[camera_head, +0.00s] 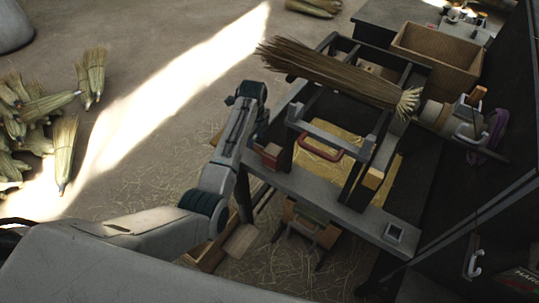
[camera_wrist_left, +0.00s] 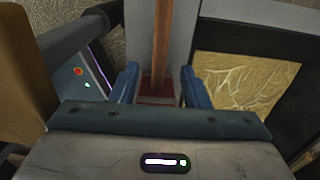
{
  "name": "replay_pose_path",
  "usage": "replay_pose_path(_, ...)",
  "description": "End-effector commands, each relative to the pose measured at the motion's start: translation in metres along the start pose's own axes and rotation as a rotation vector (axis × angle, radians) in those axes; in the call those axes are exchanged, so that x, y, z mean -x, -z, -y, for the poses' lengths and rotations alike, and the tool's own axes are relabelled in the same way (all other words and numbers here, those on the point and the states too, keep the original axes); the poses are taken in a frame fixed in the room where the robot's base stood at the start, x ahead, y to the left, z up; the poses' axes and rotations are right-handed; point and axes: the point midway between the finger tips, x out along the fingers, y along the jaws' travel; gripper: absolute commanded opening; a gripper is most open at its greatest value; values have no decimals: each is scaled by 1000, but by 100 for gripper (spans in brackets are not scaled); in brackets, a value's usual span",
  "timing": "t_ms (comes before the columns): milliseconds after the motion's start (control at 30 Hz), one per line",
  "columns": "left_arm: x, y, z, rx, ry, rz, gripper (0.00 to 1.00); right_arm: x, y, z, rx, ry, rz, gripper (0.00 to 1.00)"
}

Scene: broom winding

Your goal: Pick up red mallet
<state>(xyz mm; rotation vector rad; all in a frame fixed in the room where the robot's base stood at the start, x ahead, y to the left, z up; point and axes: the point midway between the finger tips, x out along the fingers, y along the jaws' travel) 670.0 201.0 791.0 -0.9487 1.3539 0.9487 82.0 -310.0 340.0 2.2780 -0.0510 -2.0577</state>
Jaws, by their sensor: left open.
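A reddish-brown handle of the red mallet (camera_wrist_left: 162,45) runs up the middle of the left wrist view. A dark red block at its lower end lies between the fingers, partly hidden by the gripper body. My left gripper (camera_wrist_left: 158,78) is open, with one blue finger on each side of the mallet and gaps beside it. In the head view, my left arm reaches to the left corner of the grey workbench (camera_head: 340,208), beside a dark red block (camera_head: 272,155). I cannot tell there whether that block is the mallet. My right gripper is not in view.
A large straw broom (camera_head: 335,72) lies across the bench's dark frame. A red curved handle (camera_head: 325,153) stands right of my left arm. A wooden crate (camera_head: 437,58) is at the back right. Loose brooms (camera_head: 64,150) lie on the floor at left, with open floor between.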

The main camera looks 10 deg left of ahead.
Motion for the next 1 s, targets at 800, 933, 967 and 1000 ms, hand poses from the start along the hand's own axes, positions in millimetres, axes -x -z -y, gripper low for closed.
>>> replay_pose_path(800,-60,6,-2,1,1,0,36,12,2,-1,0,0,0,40)
replay_pose_path(933,-60,6,-2,0,1,0,10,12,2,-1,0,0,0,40)
replay_pose_path(967,-60,6,-2,0,1,0,4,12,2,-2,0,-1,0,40)
replay_pose_path(1000,-60,6,-2,0,1,0,0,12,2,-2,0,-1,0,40)
